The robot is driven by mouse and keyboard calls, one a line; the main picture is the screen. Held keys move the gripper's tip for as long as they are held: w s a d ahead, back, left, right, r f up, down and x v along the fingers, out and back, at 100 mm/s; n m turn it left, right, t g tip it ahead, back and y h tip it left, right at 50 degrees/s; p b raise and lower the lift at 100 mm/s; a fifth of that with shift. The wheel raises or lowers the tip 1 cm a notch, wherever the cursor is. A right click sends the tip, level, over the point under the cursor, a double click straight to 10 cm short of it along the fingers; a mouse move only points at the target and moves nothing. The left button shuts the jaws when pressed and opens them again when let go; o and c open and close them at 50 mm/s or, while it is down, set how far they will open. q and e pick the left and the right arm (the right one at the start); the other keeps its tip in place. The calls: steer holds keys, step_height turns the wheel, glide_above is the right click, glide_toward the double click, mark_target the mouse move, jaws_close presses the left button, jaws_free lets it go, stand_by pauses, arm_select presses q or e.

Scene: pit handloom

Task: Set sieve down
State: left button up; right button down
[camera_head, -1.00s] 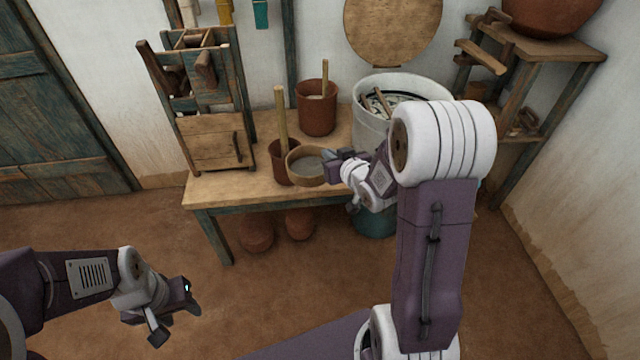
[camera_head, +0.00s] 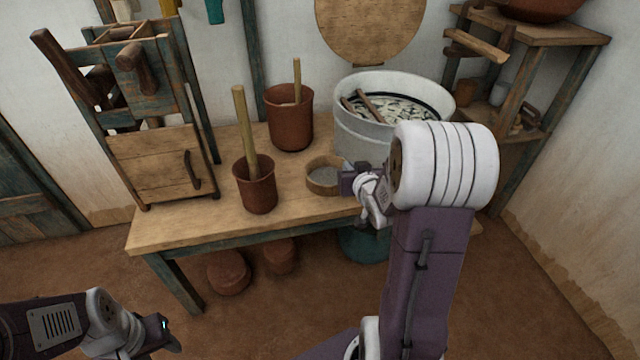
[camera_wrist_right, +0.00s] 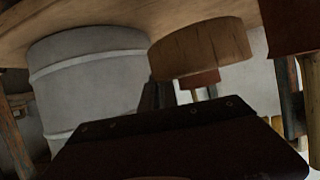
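The sieve (camera_head: 323,187), a round wooden hoop with grey mesh, sits level at the tabletop, right of the red-brown pot with a stick. My right gripper (camera_head: 348,180) is at the sieve's right rim and looks shut on it. In the right wrist view, which looks upside down, the sieve's hoop (camera_wrist_right: 205,48) appears against the table, with the dark fingers (camera_wrist_right: 160,95) close together at its edge. Whether it fully rests on the table is hard to tell. My left gripper (camera_head: 168,338) is low at the left, empty, partly cut off by the frame edge.
The wooden table (camera_head: 200,222) carries a front pot (camera_head: 257,190), a rear pot (camera_head: 290,125), a large pale vat (camera_head: 365,140) and a wooden frame rack (camera_head: 155,160). A shelf stand (camera_head: 560,52) is at the right. Round pots (camera_head: 228,272) sit under the table.

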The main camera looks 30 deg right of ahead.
mark_target(329, 170)
steer(key=w+f+b, duration=0.1)
steer(key=w, duration=0.1)
steer(key=w+a+f+b, duration=0.1)
steer(key=w+f, duration=0.1)
steer(key=w+a+f+b, duration=0.1)
steer(key=w+f, duration=0.1)
steer(key=w, duration=0.1)
steer(key=shift+a, duration=0.15)
steer(key=shift+w, duration=0.2)
step_height(329, 170, down, 4)
steer(key=b, duration=0.3)
steer(key=shift+f, duration=0.15)
steer(key=shift+r, duration=0.2)
steer(key=shift+f, duration=0.2)
steer(key=c, duration=1.6)
jaws_free()
steer(key=shift+r, duration=0.1)
arm_select(q)
step_height(329, 170, down, 8)
steer(key=shift+r, duration=0.15)
steer(key=shift+r, duration=0.1)
arm_select(e)
steer(key=shift+r, duration=0.1)
